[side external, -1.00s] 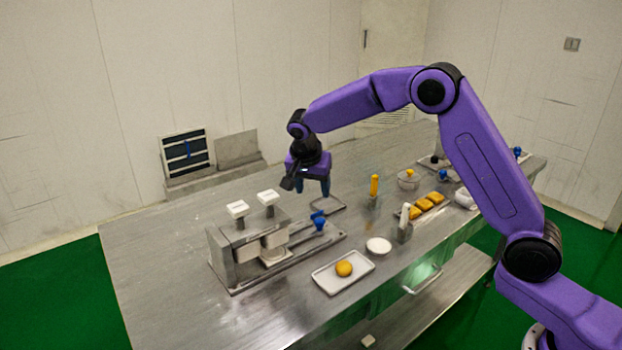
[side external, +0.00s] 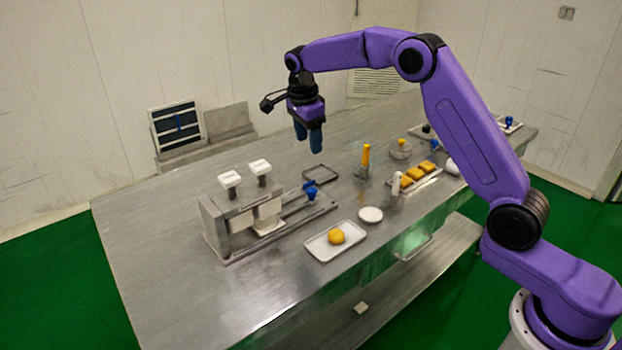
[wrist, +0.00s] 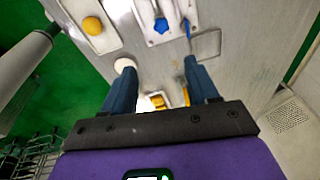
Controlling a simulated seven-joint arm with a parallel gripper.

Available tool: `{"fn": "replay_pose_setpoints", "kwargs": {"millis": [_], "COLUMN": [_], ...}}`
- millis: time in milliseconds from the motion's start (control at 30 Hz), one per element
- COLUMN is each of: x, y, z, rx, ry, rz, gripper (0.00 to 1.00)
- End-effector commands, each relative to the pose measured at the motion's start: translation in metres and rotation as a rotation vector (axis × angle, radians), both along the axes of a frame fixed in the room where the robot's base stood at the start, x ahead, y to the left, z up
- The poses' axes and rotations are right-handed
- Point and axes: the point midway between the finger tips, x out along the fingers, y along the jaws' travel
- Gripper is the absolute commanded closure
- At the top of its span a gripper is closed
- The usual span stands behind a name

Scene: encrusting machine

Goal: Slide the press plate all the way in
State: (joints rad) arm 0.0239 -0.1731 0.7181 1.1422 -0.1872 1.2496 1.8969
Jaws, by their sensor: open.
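The encrusting machine (side external: 215,228) is a grey metal press at the left of the table with two white-topped posts. A rail (side external: 290,224) runs right from it, with a white block under the press. My gripper (side external: 309,146) is open and empty, in the air above and behind the blue handles, touching nothing. Its fingers (wrist: 160,75) are apart in the wrist view.
A white tray (side external: 318,254) with an orange ball and a white dish (side external: 370,215) lie in front of the rail. A thin dark frame (side external: 321,175) lies behind it. The left table is clear.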

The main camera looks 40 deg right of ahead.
Motion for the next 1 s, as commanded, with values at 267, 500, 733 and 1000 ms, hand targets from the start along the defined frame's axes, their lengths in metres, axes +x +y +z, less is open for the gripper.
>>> {"fn": "replay_pose_setpoints", "kwargs": {"millis": [267,500,733,1000], "x": [0.015,0.015,0.014,0.014], "y": [-0.026,-0.027,-0.028,-0.028], "z": [0.006,-0.012,-0.054,-0.105], "rx": [0.173,0.183,0.181,0.181], "ry": [0.016,0.023,0.023,0.021], "rz": [-0.479,-0.511,-0.509,-0.508], "gripper": [0.41,0.41,0.41,0.41]}}
